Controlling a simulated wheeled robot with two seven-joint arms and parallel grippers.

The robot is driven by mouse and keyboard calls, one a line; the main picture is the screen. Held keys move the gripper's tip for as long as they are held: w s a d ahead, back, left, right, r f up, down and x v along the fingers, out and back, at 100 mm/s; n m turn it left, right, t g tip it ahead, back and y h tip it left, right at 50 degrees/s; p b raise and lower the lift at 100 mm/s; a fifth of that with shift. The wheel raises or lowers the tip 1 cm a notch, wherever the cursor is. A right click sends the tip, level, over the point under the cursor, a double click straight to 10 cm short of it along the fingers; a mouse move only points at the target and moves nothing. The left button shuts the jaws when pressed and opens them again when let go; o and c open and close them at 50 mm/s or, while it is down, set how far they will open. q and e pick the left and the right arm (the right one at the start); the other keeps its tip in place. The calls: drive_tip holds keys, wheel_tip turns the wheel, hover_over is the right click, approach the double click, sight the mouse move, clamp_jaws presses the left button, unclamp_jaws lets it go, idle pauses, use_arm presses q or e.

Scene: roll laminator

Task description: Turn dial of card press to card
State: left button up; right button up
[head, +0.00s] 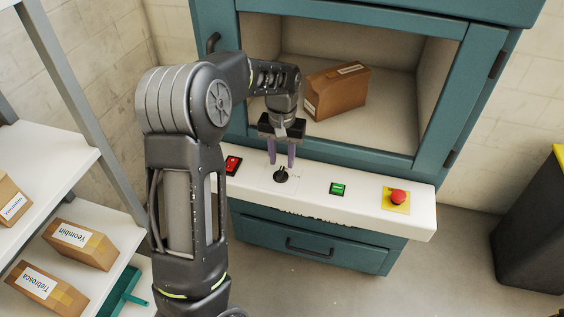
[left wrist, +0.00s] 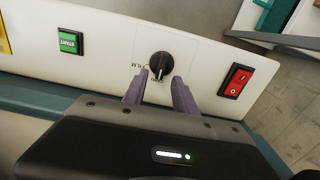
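The card press is a teal cabinet (head: 431,95) with a white control panel (head: 312,191) along its front. Its black dial (head: 281,175) sits on the panel; in the left wrist view the dial (left wrist: 161,65) has a light pointer mark and the word "FILM" is partly readable beside it. My left gripper (head: 281,163) is above the panel, fingers pointing down at the dial. In the left wrist view its two purple fingers (left wrist: 160,85) are apart, with the tips near the dial's lower edge and no clear grip on it. My right gripper is not in view.
A red rocker switch (head: 233,164), a green START button (head: 338,189) and a red emergency button (head: 398,197) are on the panel. A brown box (head: 337,90) lies in the open chamber. A shelf (head: 52,160) with labelled boxes stands left; a dark bin (head: 530,235) stands right.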

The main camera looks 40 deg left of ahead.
sight(282, 168)
use_arm(q)
wheel_tip(282, 168, up, 5)
drive_tip(key=shift+r, duration=0.15)
idle(0.6)
